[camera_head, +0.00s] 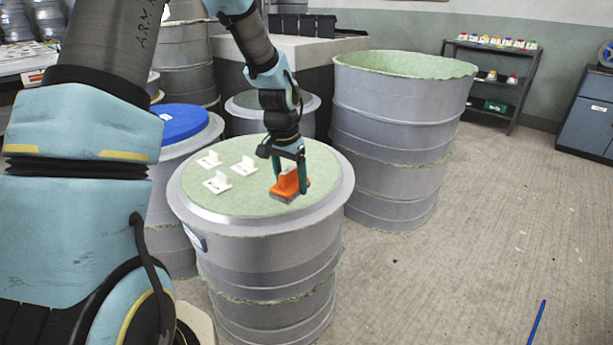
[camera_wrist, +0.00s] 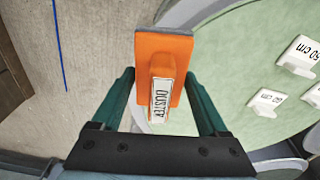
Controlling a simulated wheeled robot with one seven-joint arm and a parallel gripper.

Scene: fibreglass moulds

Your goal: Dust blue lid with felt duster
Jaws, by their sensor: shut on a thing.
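The felt duster (camera_head: 289,185) has an orange body and handle with a dark grey pad underneath. In the wrist view the duster (camera_wrist: 162,55) carries a label reading "DUSTER". My gripper (camera_head: 289,171) is shut on its handle, with one green finger on each side in the wrist view (camera_wrist: 163,100). The duster is at the right part of the pale green top of the front drum (camera_head: 235,198); I cannot tell whether its pad touches that top. The blue lid (camera_head: 184,122) lies on another drum behind and to the left, partly hidden by my arm.
Several white labelled blocks (camera_head: 217,183) stand on the green top, left of the duster. A tall open drum (camera_head: 398,125) stands at the right rear. A low drum (camera_head: 243,122) is behind. A shelf rack (camera_head: 487,88) stands by the wall. The floor at right is mostly clear.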

